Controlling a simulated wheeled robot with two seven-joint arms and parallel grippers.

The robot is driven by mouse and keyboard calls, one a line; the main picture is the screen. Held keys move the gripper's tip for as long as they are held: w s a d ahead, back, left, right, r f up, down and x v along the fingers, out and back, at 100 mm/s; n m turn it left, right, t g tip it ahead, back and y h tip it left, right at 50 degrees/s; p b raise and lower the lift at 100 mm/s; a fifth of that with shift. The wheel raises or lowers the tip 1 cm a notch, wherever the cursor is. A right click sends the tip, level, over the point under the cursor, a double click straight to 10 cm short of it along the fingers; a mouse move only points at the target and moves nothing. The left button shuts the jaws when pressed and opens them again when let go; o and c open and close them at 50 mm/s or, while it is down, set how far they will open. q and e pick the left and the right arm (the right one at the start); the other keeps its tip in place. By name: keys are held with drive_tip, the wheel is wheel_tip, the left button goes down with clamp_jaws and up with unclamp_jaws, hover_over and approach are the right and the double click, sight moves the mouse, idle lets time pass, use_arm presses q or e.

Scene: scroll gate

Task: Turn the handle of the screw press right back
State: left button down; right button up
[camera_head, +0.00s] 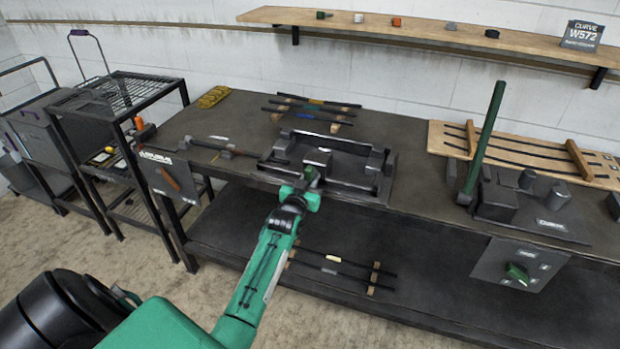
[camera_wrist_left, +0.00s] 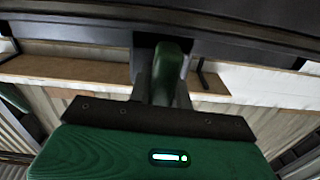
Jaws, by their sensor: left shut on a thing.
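The screw press (camera_head: 343,160) is a dark metal fixture with blocks and a frame, near the middle of the workbench. My left gripper (camera_head: 309,180) reaches its front left side and is shut on the press's green handle. In the left wrist view the rounded green end of the handle (camera_wrist_left: 170,62) sits between the dark fingers of my left gripper (camera_wrist_left: 163,90). In the head view the gripper hides most of the handle, and I cannot tell its turn angle. My right gripper is out of view.
The dark workbench (camera_head: 222,118) carries rods (camera_head: 305,113) behind the press and a tool at left. A tall green lever (camera_head: 485,135) stands on another fixture at right. A wire rack (camera_head: 115,95) stands left, and a wooden shelf (camera_head: 350,22) runs along the wall.

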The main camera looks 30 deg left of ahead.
use_arm(q)
drive_tip(key=shift+f, duration=0.1)
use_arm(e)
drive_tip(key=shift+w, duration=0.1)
use_arm(q)
drive_tip(key=c, duration=1.3)
unclamp_jaws()
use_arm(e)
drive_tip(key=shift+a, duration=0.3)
use_arm(q)
drive_tip(key=shift+s, duration=0.1)
drive_tip(key=shift+s+d, duration=0.1)
drive_tip(key=shift+s, duration=0.25)
drive_tip(key=b+v, duration=0.1)
drive_tip(key=v, duration=1.2)
drive_tip(key=shift+b, duration=0.4)
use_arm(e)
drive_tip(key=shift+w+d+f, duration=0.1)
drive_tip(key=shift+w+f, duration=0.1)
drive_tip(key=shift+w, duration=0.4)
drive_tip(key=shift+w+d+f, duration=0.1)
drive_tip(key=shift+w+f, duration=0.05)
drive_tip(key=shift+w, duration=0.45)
